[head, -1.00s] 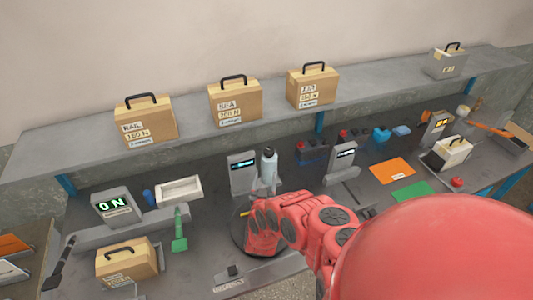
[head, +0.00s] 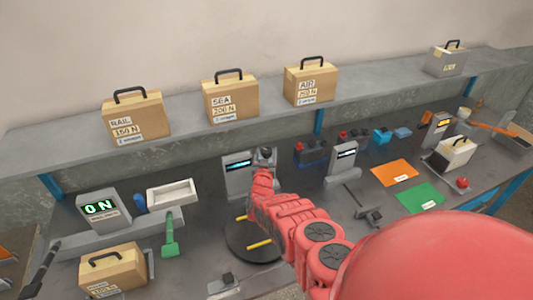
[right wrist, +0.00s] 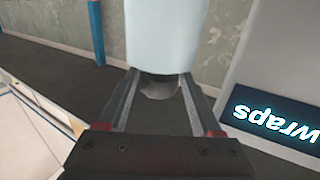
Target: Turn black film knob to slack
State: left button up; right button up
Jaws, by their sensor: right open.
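The dark film knob (head: 266,151) sits on top of the film post beside the wrapper's grey display unit (head: 238,170). In the right wrist view the pale blue film roll (right wrist: 167,35) hangs upside down in the picture, with the grey knob (right wrist: 160,88) at its end. My right gripper (right wrist: 160,105) is open, with its two fingers either side of the knob; I cannot tell whether they touch it. In the head view my red right hand hides most of the roll. My left gripper is not in view.
A dark round turntable (head: 238,245) with yellow bars lies below my right arm. A second display unit (head: 342,163) stands to the right. Boxes stand on the shelf (head: 180,107) behind. A display with green characters (head: 103,208) is at left.

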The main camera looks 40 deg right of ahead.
jog(key=shift+w+d+r, duration=0.1)
jog(key=shift+d+r, duration=0.05)
jog(key=shift+d, duration=0.05)
